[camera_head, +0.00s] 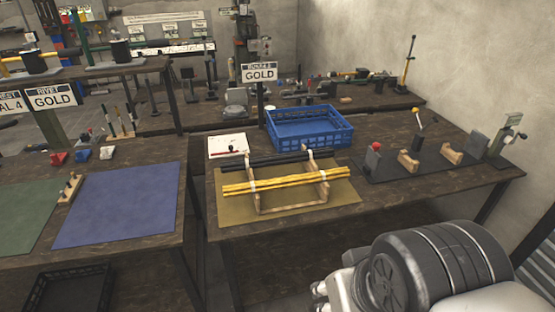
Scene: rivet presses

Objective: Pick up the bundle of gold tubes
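The bundle of gold tubes (282,183) lies lengthwise across the front of a wooden rack (258,208). White ties or wraps show near both ends of the bundle. The rack stands on a gold-coloured mat (338,193) on the right-hand workbench. Dark tubes (276,161) lie across the rack behind the gold ones. A large grey and black part of my arm fills the lower right of the picture, apart from the bench. My gripper is not clearly seen.
A blue crate (311,128) stands behind the rack. A white sheet (228,146) lies at its left. A dark mat (425,160) with wooden cradles and a press lies at the right. A GOLD sign (259,73) rises behind. Another bench with a blue mat (120,205) stands left.

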